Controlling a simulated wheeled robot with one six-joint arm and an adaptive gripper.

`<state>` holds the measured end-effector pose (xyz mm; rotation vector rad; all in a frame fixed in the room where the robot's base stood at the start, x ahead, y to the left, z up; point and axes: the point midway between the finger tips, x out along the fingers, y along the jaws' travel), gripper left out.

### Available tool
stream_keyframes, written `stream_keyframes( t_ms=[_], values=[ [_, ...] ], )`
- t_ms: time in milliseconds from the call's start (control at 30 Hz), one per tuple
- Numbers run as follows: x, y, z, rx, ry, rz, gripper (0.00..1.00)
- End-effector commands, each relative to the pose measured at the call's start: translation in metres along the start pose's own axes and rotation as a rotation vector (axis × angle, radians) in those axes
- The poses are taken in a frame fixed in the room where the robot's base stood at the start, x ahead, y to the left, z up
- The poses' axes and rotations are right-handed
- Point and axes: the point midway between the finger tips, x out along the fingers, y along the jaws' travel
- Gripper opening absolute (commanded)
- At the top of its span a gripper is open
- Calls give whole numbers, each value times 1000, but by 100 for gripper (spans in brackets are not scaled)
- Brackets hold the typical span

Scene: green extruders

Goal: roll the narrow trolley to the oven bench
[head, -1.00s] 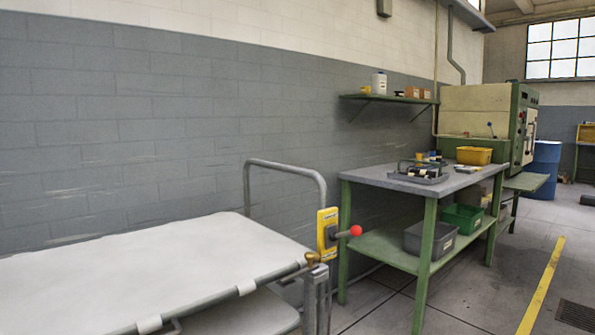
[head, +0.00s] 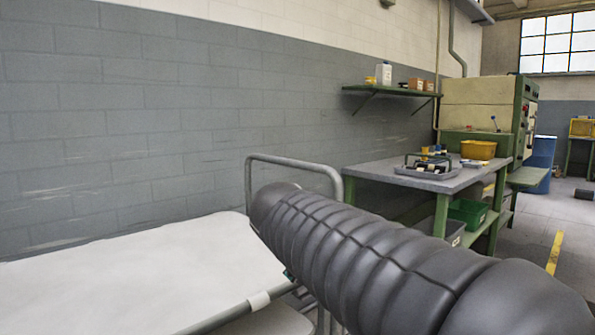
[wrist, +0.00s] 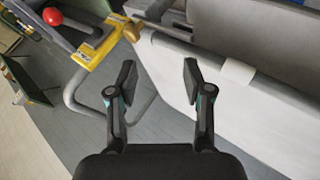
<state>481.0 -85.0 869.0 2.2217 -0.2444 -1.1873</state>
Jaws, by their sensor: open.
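The trolley has a white covered top (head: 130,280) and a grey tubular push handle (head: 292,160) at its far end. In the wrist view the trolley's white side (wrist: 225,95) is on the right. My gripper (wrist: 158,78) is open and empty there, its two fingers apart near the grey rail. A yellow bracket (wrist: 95,52) with a red-knobbed lever (wrist: 53,16) is at the wrist view's upper left. My dark arm hides the bracket and trolley corner in the head view. The green-legged bench (head: 412,174) stands beyond, with the cream and green oven (head: 478,105) behind it.
The bench top carries a grey tray (head: 425,171) and a yellow bin (head: 478,149). A green bin (head: 468,212) sits on the lower shelf. A wall shelf (head: 390,91) hangs above. A blue drum (head: 540,160) stands far right. Floor with a yellow line (head: 555,250) is open at right.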

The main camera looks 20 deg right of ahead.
Motion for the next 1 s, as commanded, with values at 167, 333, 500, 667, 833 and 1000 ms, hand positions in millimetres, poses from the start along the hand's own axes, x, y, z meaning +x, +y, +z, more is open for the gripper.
stream_keyframes(
  t_ms=[167,333,500,667,833,1000],
  values=[
    [24,62,-84,-169,22,215,50],
    [39,108,-154,-306,34,411,50],
    [46,134,-199,-395,36,549,50],
    [48,144,-218,-430,36,608,50],
    [58,153,-222,-436,34,617,50],
    [81,170,-226,-435,32,616,50]
  ],
)
